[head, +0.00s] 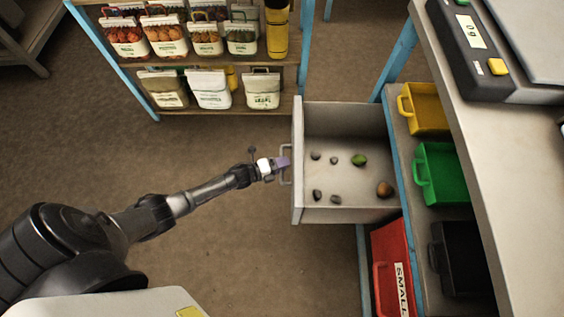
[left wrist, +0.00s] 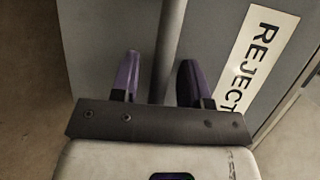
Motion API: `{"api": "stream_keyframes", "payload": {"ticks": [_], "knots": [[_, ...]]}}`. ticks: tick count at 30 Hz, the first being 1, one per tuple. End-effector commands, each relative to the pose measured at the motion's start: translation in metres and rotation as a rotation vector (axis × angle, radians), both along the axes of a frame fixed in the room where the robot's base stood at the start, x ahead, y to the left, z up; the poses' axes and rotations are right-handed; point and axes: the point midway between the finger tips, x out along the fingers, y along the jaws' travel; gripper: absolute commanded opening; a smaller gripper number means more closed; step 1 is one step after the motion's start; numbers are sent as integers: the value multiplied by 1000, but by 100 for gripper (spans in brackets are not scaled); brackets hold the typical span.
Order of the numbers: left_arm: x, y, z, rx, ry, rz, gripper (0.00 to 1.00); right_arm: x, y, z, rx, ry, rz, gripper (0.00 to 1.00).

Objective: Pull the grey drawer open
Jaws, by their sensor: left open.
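The grey drawer (head: 298,205) stands pulled out from under the counter in the head view, with its inside showing. Several dark stones, a green item (head: 359,160) and a brown item (head: 384,189) lie in it. My left gripper (head: 284,163) is at the drawer's handle (head: 287,178), in front of the drawer face. In the left wrist view the two purple fingers (left wrist: 155,80) stand apart, on either side of the handle bar (left wrist: 171,45). The drawer face (left wrist: 215,35) carries a REJECT label (left wrist: 258,58). My right gripper is in neither view.
A yellow bin (head: 425,108), a green bin (head: 442,172), a black bin (head: 465,258) and a red bin (head: 392,262) sit by the counter (head: 500,200). A scale (head: 478,45) stands on top. A shelf (head: 220,75) of sacks is behind. The floor left of the drawer is clear.

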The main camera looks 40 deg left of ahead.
Motion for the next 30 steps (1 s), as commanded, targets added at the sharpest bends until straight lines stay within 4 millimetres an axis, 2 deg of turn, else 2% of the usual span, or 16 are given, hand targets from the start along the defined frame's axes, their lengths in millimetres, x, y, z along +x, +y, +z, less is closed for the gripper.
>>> {"api": "stream_keyframes", "payload": {"ticks": [5, 8, 21, 30], "knots": [[-3, 1, 1, 0, 2, 1, 42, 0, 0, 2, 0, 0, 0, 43], [-11, 6, 4, 2, 2, 1, 42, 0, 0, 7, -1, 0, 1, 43], [-84, 44, 20, 2, 2, 1, 42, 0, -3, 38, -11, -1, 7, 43], [-114, 59, 26, 0, 1, 0, 42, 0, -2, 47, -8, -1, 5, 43]]}}
